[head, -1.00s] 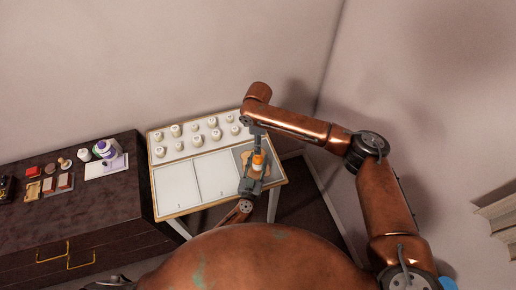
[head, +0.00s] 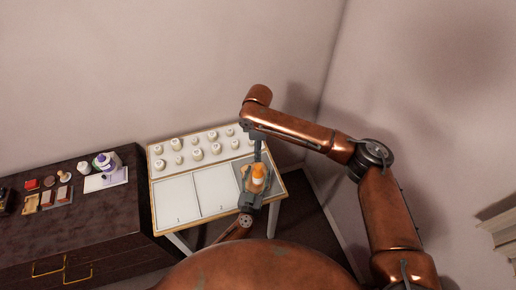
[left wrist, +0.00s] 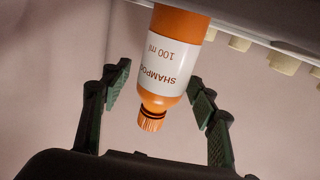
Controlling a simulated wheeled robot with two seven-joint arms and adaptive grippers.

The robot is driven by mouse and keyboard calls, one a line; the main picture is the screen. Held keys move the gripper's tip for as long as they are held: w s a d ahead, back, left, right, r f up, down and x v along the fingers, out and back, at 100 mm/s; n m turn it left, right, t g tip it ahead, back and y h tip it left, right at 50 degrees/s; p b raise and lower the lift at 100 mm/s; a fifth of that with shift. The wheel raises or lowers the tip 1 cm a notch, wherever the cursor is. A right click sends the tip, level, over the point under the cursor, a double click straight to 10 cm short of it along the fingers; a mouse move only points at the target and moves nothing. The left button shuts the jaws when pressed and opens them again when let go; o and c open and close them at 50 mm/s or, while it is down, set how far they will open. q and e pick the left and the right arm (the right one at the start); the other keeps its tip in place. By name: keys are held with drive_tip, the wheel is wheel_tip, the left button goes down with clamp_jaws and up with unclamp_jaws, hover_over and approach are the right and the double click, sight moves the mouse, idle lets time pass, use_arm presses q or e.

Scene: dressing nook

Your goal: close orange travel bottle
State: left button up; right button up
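The orange travel bottle (head: 258,171) stands at the right end of the white table, with a white label reading SHAMPOO 100 ml. In the left wrist view the bottle (left wrist: 172,52) appears upside down; its ribbed orange cap (left wrist: 151,121) points toward my palm, with dark rings at the neck. My left gripper (head: 251,200) is on the near side of the bottle. In the left wrist view its fingers (left wrist: 161,94) are spread either side of the bottle, with gaps visible. My right gripper (head: 258,152) points down just above and behind the bottle; its fingers are too small to read.
Walls close in behind and right.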

use_arm(q)
drive_tip(key=v, duration=1.2)
drive_tip(key=shift+r, duration=0.2)
